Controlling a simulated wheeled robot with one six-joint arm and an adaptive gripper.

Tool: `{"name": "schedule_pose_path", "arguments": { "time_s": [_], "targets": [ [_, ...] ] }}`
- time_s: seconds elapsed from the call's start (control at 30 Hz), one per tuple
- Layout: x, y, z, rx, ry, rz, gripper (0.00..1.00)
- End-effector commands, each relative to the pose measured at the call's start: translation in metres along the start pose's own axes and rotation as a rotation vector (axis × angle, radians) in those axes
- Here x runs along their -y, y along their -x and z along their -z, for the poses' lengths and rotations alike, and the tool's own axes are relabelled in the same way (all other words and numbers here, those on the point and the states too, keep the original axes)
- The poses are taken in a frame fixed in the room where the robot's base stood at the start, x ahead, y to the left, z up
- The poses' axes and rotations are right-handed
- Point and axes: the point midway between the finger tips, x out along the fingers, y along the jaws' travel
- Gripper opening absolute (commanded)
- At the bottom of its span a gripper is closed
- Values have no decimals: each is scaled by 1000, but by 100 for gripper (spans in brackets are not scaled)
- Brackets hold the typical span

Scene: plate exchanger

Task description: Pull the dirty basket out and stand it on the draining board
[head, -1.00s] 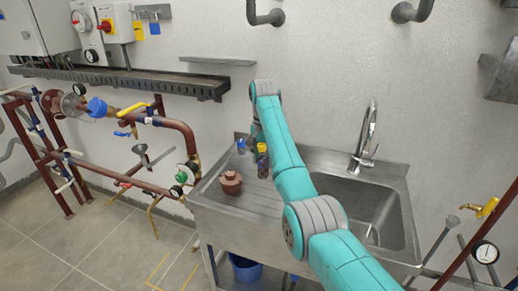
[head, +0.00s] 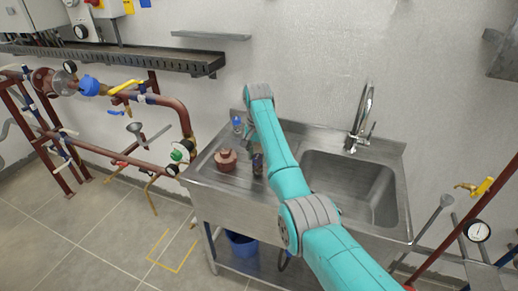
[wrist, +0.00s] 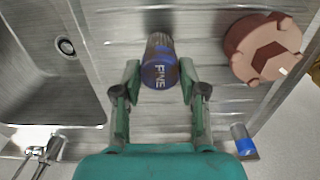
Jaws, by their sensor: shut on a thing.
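My gripper (wrist: 160,82) is shut on a dark cylindrical basket (wrist: 159,62) with a blue, brown-stained label reading "FINE". One finger is on each side of it in the wrist view. In the head view the basket (head: 257,165) is a small dark upright shape over the draining board (head: 215,174), partly hidden by my arm. I cannot tell whether its base touches the board. The ribbed board also shows around the basket in the wrist view.
A red-brown cap (head: 226,160) stands on the board left of the basket. A small blue-and-clear item (head: 237,125) is near the board's back edge. The sink bowl (head: 350,185) and tap (head: 361,120) are to the right. Pipework (head: 150,100) is at left.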

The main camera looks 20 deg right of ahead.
Motion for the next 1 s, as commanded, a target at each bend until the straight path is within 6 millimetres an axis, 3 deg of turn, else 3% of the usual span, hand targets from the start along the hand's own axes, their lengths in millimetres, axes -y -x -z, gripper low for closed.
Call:
{"name": "schedule_pose_path", "arguments": {
  "time_s": [0.47, 0.5, 0.6, 1.0],
  "targets": [
    [1, -9, -2, 1, 0, 0, 8],
    [1, -9, -2, 1, 0, 0, 47],
    [1, -8, -2, 1, 0, 0, 71],
    [1, -3, -1, -1, 0, 0, 71]
  ]
}}
